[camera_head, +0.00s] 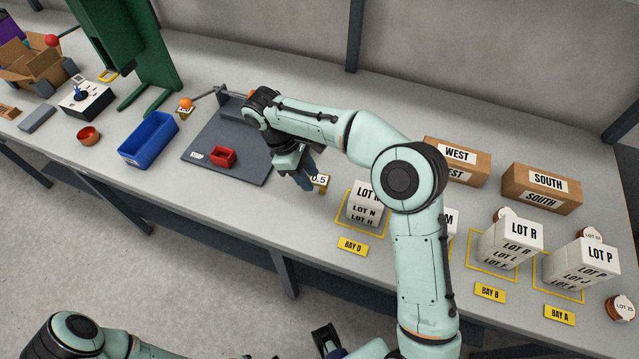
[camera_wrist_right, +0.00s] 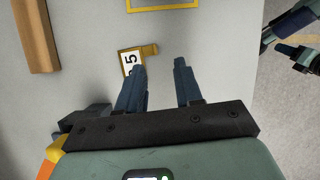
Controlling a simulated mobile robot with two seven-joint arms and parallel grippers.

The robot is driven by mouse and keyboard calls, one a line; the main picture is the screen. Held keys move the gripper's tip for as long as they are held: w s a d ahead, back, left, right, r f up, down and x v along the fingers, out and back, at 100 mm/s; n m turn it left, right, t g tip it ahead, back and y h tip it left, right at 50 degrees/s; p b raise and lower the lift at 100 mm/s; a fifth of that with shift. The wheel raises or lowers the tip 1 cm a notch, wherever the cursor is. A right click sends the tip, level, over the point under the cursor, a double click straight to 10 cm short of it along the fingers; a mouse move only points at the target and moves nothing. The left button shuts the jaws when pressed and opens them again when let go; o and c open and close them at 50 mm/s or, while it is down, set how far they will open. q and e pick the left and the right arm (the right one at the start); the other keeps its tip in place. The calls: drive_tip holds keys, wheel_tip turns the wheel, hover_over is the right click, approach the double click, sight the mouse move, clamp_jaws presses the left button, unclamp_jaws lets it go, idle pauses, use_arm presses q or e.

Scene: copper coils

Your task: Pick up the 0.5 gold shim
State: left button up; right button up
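I cannot tell the height above the table. My left gripper (camera_wrist_right: 285,38) is away from the table, its fingers apart and empty.
A grey plate (camera_head: 250,170) with a red bin (camera_head: 222,157) lies left of my right gripper. A blue bin (camera_head: 148,140) stands farther left. Lot N boxes (camera_head: 364,205) stand close on the right, in a yellow outline.

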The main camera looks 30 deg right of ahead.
sight(321, 189)
drive_tip(key=shift+d+b+x, duration=0.2)
drive_tip(key=shift+b+x, duration=0.05)
drive_tip(key=shift+x, duration=1.1)
drive_tip(key=shift+d+b+x, duration=0.2)
drive_tip(key=shift+x, duration=1.1)
drive_tip(key=shift+r, duration=0.15)
clamp_jaws()
